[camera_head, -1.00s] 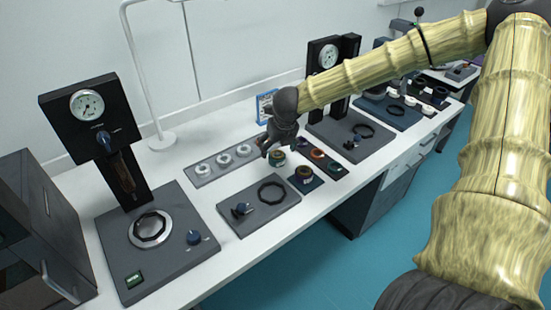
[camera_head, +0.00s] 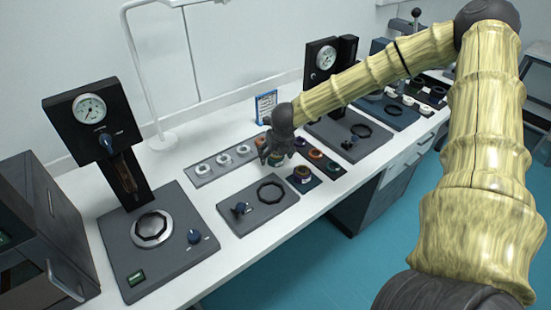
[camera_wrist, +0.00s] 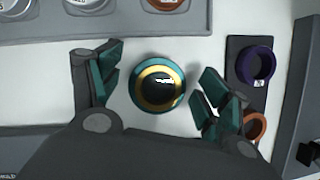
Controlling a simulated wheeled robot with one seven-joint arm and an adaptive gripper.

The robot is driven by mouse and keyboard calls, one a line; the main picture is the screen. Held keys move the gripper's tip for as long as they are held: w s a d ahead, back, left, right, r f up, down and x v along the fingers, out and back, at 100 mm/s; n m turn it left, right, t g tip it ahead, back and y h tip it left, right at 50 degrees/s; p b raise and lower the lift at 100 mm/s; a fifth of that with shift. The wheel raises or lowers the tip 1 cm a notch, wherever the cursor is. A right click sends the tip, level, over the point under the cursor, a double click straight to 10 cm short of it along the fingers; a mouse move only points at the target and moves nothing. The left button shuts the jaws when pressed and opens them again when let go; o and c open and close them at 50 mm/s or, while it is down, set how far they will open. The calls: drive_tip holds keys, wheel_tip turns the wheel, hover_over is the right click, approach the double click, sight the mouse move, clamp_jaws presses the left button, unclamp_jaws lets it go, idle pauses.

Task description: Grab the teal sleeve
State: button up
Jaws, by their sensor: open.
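The teal sleeve (camera_wrist: 136,88) stands upright on the white tabletop in the wrist view, with a gold inner ring and dark centre. My gripper (camera_wrist: 160,86) is open, with its teal-padded fingers on the left and right of the sleeve. White gaps show between the sleeve and the fingers on both sides. In the head view my gripper (camera_head: 272,156) is low over the bench, and it mostly hides the sleeve.
A dark tray with a purple sleeve (camera_wrist: 257,64) and an orange one (camera_wrist: 256,126) lies close on the right. A grey rack with white rings (camera_head: 223,160) is on the left in the head view. A dark plate with a black ring (camera_head: 271,191) sits in front.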

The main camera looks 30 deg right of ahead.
drive_tip(key=shift+f, duration=0.1)
drive_tip(key=shift+c, duration=0.2)
drive_tip(key=c, duration=1.2)
drive_tip(key=shift+o, duration=0.2)
